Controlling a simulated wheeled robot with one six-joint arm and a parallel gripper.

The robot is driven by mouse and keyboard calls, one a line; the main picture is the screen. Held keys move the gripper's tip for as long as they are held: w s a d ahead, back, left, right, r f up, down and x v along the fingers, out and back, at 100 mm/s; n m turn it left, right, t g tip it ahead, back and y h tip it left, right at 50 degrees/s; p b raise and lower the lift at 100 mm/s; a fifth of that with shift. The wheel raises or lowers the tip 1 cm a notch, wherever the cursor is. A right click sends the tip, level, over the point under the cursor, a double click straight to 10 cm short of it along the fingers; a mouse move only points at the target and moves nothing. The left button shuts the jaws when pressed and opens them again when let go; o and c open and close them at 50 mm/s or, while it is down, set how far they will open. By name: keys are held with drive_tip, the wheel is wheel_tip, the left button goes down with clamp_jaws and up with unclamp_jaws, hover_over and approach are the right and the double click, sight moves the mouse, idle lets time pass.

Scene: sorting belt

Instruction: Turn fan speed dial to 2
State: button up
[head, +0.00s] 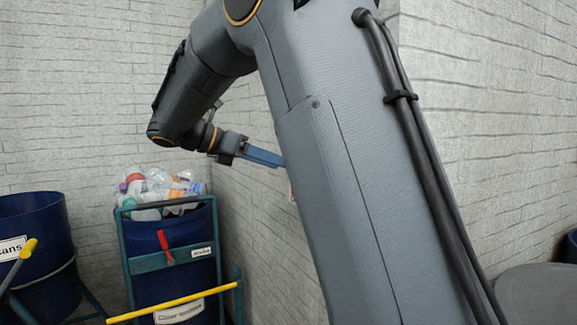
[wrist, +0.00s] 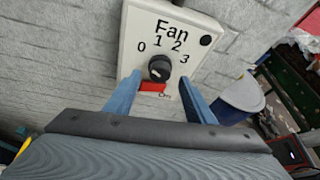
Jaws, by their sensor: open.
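The white fan panel (wrist: 134,52) is on the brick wall in the wrist view, marked "Fan" with 0, 1, 2 and 3 in an arc. Its black dial (wrist: 159,67) sits below the numbers; its pointer is too small to read surely. A red switch (wrist: 152,87) is just under the dial. My gripper (wrist: 160,79) is open, with one blue finger on each side of the dial and nothing visibly held. Whether the fingers touch the panel is unclear. In the head view my gripper (head: 264,157) reaches toward the wall, and my arm hides most of the panel.
A blue bin of plastic bottles (head: 175,245) in a green frame stands below my gripper, with a yellow bar (head: 175,304) in front. Another blue bin (head: 35,240) stands at the left. A blue drum (wrist: 240,97) is right of the panel.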

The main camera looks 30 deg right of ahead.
drive_tip(key=x, duration=0.4)
drive_tip(key=shift+d+f+p, duration=0.15)
drive_tip(key=shift+d+p, duration=0.1)
drive_tip(key=shift+p, duration=0.05)
drive_tip(key=c, duration=0.9)
